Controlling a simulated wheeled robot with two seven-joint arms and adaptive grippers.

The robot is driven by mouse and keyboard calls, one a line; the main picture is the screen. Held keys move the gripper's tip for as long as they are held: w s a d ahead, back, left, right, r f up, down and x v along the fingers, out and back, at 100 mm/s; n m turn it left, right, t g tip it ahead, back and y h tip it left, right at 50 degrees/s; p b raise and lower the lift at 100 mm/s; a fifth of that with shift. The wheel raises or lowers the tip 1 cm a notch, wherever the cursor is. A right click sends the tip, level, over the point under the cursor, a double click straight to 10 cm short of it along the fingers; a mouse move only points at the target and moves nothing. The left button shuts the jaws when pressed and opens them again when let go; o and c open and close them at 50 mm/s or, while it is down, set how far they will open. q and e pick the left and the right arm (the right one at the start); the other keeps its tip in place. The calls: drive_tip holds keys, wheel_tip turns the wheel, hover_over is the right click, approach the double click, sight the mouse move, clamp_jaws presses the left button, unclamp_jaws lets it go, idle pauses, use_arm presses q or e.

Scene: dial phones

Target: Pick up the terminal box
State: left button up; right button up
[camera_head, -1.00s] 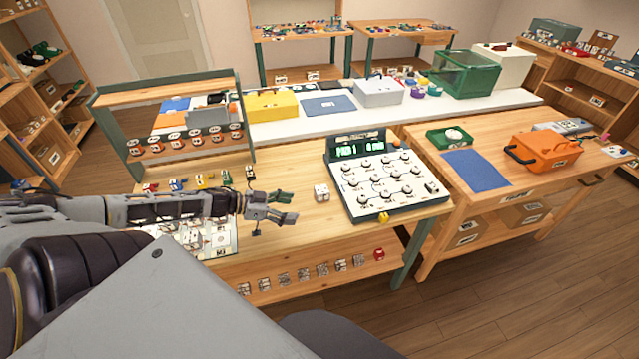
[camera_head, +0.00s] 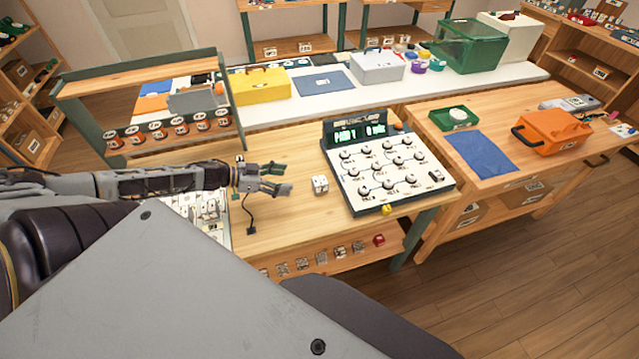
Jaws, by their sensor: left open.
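A small white box with dark round marks (camera_head: 320,184), which looks like the terminal box, sits on the wooden workbench just left of the large dial panel (camera_head: 388,172). My left gripper (camera_head: 288,179) reaches in from the left, its fingers spread and pointing right towards the white box. A short gap shows between the fingertips and the box, and nothing is between the fingers. Whether the fingers are at the box's height is hard to tell. My right gripper is out of the picture.
The dial panel with its green display stands close to the right of the white box. A dark cord (camera_head: 251,216) hangs or lies below my left gripper. A shelf rack (camera_head: 150,88) stands behind my forearm. Bare bench (camera_head: 290,222) lies in front of the box.

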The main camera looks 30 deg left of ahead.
sight(315, 181)
use_arm(q)
drive_tip(key=shift+w, duration=0.1)
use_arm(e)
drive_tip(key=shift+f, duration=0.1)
use_arm(q)
drive_tip(key=shift+b+x, duration=1.15)
drive_tip(key=shift+x, duration=0.65)
drive_tip(key=shift+b+x, duration=0.5)
drive_tip(key=shift+x, duration=0.4)
drive_tip(key=shift+w+d+f+b, duration=0.3)
drive_tip(key=shift+w+d+f, duration=0.05)
drive_tip(key=shift+d, duration=0.05)
drive_tip(key=shift+w+d+f+b, duration=0.2)
drive_tip(key=shift+w+d+b, duration=0.1)
drive_tip(key=shift+w+d, duration=0.15)
drive_tip(key=shift+w+d+f, duration=0.1)
drive_tip(key=shift+w, duration=0.05)
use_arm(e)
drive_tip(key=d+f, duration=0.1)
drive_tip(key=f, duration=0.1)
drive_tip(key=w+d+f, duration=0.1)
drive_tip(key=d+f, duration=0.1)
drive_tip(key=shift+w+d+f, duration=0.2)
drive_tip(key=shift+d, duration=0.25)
use_arm(q)
drive_tip(key=shift+w+d, duration=0.15)
drive_tip(key=shift+w, duration=0.05)
